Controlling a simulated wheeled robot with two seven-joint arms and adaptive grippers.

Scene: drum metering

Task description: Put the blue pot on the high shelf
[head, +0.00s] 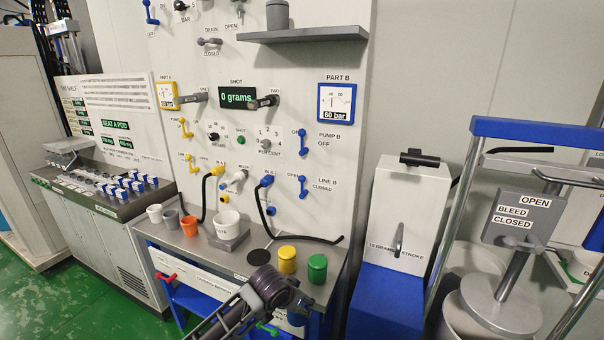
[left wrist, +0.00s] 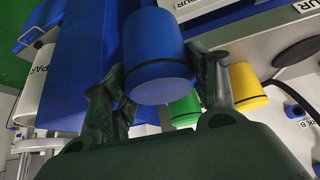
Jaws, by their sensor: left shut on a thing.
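The blue pot (left wrist: 155,45) is a blue cylinder with a dark band near one end, large in the left wrist view. My left gripper (left wrist: 160,85) has its two dark fingers on either side of the pot and is shut on it. In the head view my left arm and gripper come up from the bottom middle, in front of the bench edge, and hide most of the pot. The high shelf (head: 302,34) is a grey ledge at the top of the white panel, well above the gripper. My right gripper is not in view.
On the bench (head: 183,240) stand a yellow pot (head: 287,260), a green pot (head: 317,268), a white cup (head: 228,223) on a scale and other small cups. Hoses, valve handles and gauges stick out from the panel below the shelf. A white box (head: 405,215) stands at right.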

